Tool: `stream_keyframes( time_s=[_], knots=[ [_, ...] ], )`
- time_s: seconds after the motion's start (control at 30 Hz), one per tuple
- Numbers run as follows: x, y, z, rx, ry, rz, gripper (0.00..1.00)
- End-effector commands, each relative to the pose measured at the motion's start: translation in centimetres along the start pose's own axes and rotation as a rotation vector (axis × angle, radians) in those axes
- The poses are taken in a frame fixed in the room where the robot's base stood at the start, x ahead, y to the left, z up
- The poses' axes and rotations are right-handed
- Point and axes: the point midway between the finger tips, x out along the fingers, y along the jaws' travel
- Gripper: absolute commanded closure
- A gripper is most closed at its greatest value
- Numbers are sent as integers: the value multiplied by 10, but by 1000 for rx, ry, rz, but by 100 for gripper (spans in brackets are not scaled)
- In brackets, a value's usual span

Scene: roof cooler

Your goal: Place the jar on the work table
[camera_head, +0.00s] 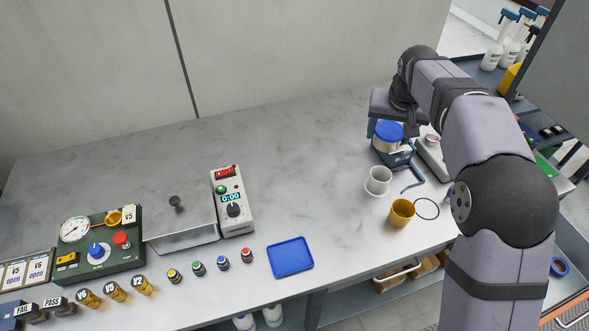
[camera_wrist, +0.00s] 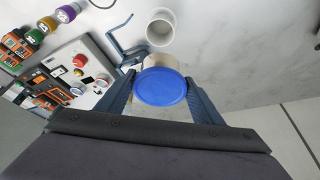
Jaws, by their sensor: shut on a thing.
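The jar has a blue lid and a pale body. In the head view the jar (camera_head: 388,137) is at the right part of the work table (camera_head: 300,150), beside the wall end. My gripper (camera_head: 390,130) is shut on it, with a finger on each side. In the wrist view the jar (camera_wrist: 161,87) sits between the two blue fingers of my gripper (camera_wrist: 163,95), lid facing the camera. I cannot tell whether the jar's base touches the surface below it.
A white cup (camera_head: 378,181) and a yellow cup (camera_head: 402,212) stand in front of the jar. A blue hook-like bracket (camera_head: 412,180) and a grey box (camera_head: 432,155) are close by. A blue tray (camera_head: 290,257) lies near the front edge. The table's middle is clear.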

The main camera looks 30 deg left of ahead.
Motion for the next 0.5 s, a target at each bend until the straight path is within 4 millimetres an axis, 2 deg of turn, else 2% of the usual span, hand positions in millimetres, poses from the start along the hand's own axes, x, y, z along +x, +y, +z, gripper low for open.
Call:
stream_keyframes(
  time_s=[0.03, 0.2, 0.3, 0.5],
  knots=[
    [-4, -29, 0, -33, 2, -13, 68],
    [-7, -108, 11, -115, 5, -47, 68],
    [-9, -143, 19, -150, 8, -62, 68],
    [-13, -186, 32, -194, 11, -81, 68]
  ],
)
